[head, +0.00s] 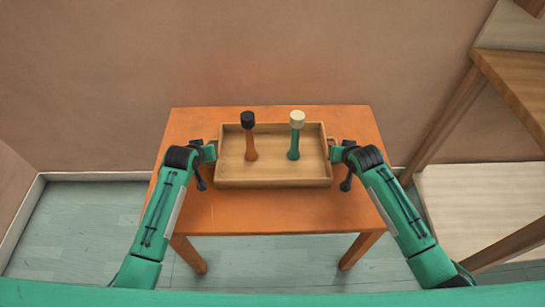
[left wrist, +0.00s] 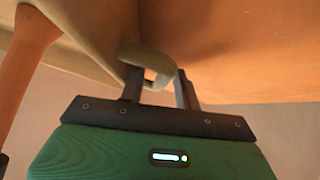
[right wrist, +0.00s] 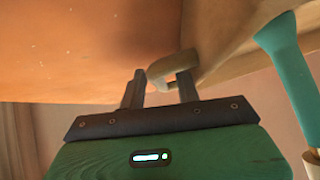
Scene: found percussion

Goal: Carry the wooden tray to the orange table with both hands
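The wooden tray (head: 275,183) appears to rest flat on the orange table (head: 273,212), around the middle of its top. A handle sticks out at each end; the left handle (left wrist: 150,57) shows in the left wrist view and the right handle (right wrist: 170,62) in the right wrist view. My left gripper (head: 213,152) is at the left handle, its fingers spread around the bar with a gap. My right gripper (head: 333,153) is at the right handle, its fingers likewise apart with a gap. Contact under the tray is hidden.
In the tray stand an orange-handled mallet with a black head (head: 250,140) and a green-handled one with a cream head (head: 295,138). A wooden shelf unit (head: 515,75) stands at the right. A wall (head: 270,50) is behind the table. Table top is free in front of the tray.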

